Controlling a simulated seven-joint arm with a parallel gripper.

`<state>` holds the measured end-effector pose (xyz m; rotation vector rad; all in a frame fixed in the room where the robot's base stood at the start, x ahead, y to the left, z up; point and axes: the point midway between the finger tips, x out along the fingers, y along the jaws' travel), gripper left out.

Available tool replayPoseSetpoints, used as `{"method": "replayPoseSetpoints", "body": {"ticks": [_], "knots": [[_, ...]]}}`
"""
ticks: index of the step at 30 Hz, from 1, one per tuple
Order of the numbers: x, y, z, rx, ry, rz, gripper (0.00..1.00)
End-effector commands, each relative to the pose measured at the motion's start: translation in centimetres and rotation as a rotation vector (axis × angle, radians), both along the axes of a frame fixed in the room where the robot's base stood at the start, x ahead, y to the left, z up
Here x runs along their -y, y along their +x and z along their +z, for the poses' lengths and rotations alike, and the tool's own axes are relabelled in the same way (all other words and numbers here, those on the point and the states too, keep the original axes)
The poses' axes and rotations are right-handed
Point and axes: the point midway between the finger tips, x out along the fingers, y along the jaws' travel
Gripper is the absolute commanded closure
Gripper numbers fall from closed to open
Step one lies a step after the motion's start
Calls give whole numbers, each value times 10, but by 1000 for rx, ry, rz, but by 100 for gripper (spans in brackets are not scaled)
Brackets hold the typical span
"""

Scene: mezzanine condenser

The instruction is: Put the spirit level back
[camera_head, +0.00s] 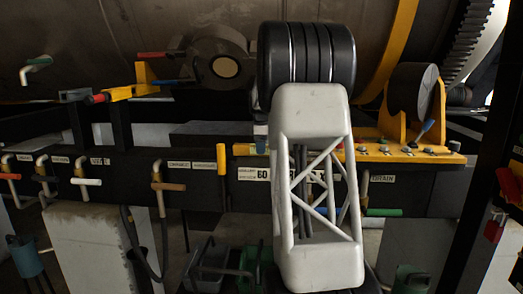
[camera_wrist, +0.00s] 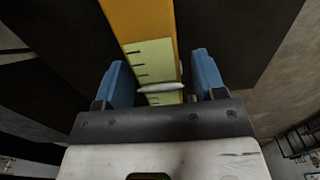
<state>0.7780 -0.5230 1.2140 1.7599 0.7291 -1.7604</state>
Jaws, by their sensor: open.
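In the wrist view my gripper (camera_wrist: 160,62) is open, with its two blue fingers apart. An orange-yellow bar (camera_wrist: 140,18) with a pale, tick-marked strip runs between and beyond the fingers. A small whitish rounded piece (camera_wrist: 160,88) lies across the strip, between the fingers. I cannot tell whether the bar or this piece is the spirit level. No finger is seen gripping either one. In the head view my arm hides most of my gripper and what is at it; a bit of blue shows at the left end of the yellow ledge (camera_head: 445,158).
Several valve handles and labels line the dark beam (camera_head: 200,190). A yellow tool-like piece (camera_head: 122,93) with a red part rests at upper left. A round dark part on a yellow bracket (camera_head: 396,127) stands on the ledge at right. Dark and green containers (camera_head: 210,270) stand below.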

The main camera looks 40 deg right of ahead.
Motion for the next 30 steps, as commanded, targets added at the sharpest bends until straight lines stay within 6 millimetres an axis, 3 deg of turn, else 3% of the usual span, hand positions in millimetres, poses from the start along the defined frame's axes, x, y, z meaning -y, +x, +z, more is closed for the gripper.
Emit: {"method": "replayPoseSetpoints", "body": {"ticks": [18,30], "knots": [[0,0,90,1,-1,0,36],[0,0,111,0,0,0,36]]}}
